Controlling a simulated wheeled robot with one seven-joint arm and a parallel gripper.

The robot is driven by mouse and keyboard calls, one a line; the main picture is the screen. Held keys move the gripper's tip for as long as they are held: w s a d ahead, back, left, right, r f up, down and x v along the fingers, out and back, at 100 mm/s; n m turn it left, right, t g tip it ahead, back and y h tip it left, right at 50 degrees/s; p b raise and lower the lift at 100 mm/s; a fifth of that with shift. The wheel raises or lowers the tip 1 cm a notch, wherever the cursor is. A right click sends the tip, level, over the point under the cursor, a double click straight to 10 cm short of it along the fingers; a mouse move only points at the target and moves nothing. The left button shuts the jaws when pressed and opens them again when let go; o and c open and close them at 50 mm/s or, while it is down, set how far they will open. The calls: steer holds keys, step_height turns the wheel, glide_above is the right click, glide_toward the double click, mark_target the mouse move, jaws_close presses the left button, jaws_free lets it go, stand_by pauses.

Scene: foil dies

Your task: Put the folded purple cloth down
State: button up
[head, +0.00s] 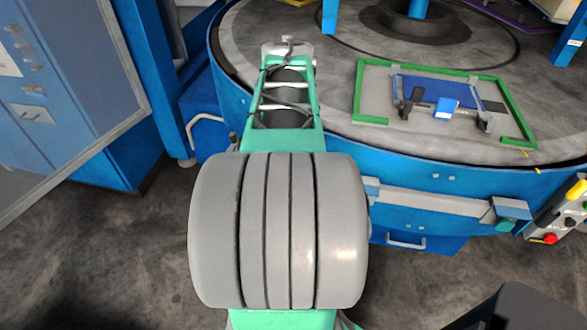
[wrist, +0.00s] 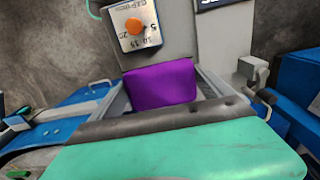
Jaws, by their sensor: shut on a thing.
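The folded purple cloth (wrist: 162,82) shows in the middle of the wrist view as a small, smooth block with rounded corners. My gripper (wrist: 160,96) is shut on it, with a pale grey finger along its left and right sides. The cloth's near edge meets the dark strip at the front of my green gripper body. In the wrist view, a grey panel with an orange dial lies beyond the cloth; I cannot tell how far apart they are. In the head view I cannot make out the cloth or the gripper fingers.
A round blue-rimmed turntable (head: 300,95) fills the back of the head view. A green-edged tray (head: 375,92) with blue and dark parts lies on it. Blue cabinets stand at left, and a control box (head: 550,238) with a red button at right. Floor is bare at lower left.

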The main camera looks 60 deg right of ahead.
steer(key=d+f, duration=0.2)
steer(key=f, duration=0.1)
steer(key=shift+w+d+f, duration=0.1)
steer(key=shift+d+f, duration=0.1)
steer(key=shift+d, duration=0.2)
step_height(320, 180, down, 3)
steer(key=shift+r, duration=0.2)
steer(key=shift+f, duration=0.1)
steer(key=shift+f, duration=0.2)
steer(key=o, duration=0.9)
steer(key=shift+r, duration=0.15)
